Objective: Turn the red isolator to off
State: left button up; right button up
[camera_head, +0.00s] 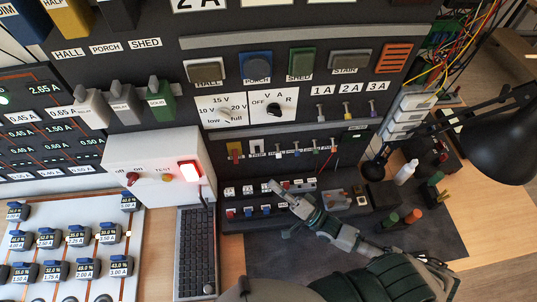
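A small yellow plate with a red handle (235,151), which looks like the red isolator, is on the dark wall panel, at the left end of a row of small switches. Its exact setting is too small to read. A separate red toggle (132,179) is on the white box, beside off/on lettering. My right gripper (274,187) reaches up from the lower right, in front of the lower rows of switches. It is below and right of the yellow plate, apart from it. Its fingers are too small to tell open from shut. My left gripper does not show.
The white box (158,199) bears a glowing red lamp (189,171). A dark keyboard (196,252) lies below it. A black lamp (500,140), a white bottle (405,172) and loose wires are at right. A grey mat (275,262) covers part of the bench.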

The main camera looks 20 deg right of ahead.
aim_at(133, 177)
jog(key=k, duration=1.5)
